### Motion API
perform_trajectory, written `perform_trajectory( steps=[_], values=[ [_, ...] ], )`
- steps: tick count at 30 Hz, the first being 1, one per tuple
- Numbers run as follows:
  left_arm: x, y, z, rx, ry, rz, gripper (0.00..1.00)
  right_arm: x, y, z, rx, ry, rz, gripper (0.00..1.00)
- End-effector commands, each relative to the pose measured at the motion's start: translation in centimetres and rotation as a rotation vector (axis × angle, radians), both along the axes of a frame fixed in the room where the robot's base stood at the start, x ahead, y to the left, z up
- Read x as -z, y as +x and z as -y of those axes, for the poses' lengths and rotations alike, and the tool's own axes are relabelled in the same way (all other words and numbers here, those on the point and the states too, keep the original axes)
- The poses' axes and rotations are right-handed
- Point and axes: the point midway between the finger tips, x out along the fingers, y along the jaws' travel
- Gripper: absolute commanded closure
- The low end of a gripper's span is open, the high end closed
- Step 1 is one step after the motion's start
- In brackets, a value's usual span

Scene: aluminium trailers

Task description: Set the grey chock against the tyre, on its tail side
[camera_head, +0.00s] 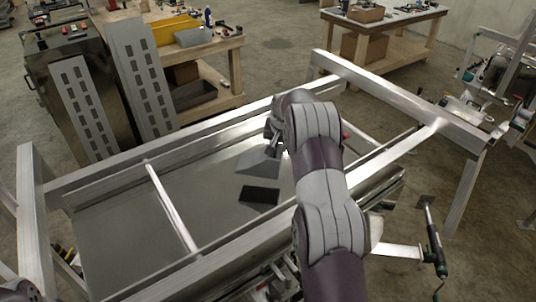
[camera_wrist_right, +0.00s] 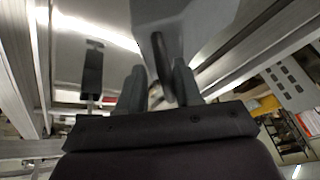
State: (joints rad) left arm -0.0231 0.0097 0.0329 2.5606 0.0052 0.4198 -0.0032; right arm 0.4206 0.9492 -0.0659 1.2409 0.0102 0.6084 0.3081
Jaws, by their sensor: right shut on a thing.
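The grey chock (camera_head: 258,163) is a wedge-like block under my right gripper (camera_head: 272,134), inside the aluminium trailer frame. In the right wrist view the chock (camera_wrist_right: 205,18) fills the top middle, and the two fingers of my right gripper (camera_wrist_right: 160,88) are shut on a dark bar-like part of it. I cannot tell whether its underside touches the flat grey surface below. My right arm hides part of the area beside it. I cannot make out the tyre in either view. My left gripper is not in view.
A flat black piece (camera_head: 260,197) lies on the grey surface (camera_head: 120,240) just in front of the chock. Two slotted ramps (camera_head: 85,108) lean at the left. Workbenches stand behind.

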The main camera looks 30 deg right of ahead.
Motion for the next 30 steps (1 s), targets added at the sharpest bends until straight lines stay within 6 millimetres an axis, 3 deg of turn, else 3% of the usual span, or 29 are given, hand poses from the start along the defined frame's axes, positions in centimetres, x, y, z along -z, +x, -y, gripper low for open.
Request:
perform_trajectory(
  steps=[1,4,8,12,16,22,23,25,30],
  values=[
    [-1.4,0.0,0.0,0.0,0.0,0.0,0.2,-0.2,0.1,-1.1,-0.003,0.0,-0.001,1.0],
    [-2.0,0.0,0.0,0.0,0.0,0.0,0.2,1.0,0.4,-2.5,-0.001,0.0,0.001,1.0],
    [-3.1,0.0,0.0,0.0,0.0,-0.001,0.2,2.1,0.4,-3.1,0.0,0.001,-0.001,1.0],
    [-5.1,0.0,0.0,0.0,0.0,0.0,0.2,4.5,0.5,-3.1,0.002,0.001,0.0,1.0],
    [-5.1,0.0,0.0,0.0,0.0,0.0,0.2,5.7,0.5,-3.0,0.002,-0.001,0.005,1.0],
    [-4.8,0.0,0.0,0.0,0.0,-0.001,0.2,5.9,0.5,-3.0,0.001,-0.001,0.004,1.0],
    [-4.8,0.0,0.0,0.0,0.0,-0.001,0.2,6.0,0.4,-3.1,0.001,0.0,0.0,0.62],
    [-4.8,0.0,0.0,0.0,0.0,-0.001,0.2,6.0,0.4,-3.1,0.001,0.0,0.0,0.4],
    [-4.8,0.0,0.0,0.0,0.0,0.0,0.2,6.0,0.4,-3.1,0.001,0.0,0.0,0.38]
  ],
)
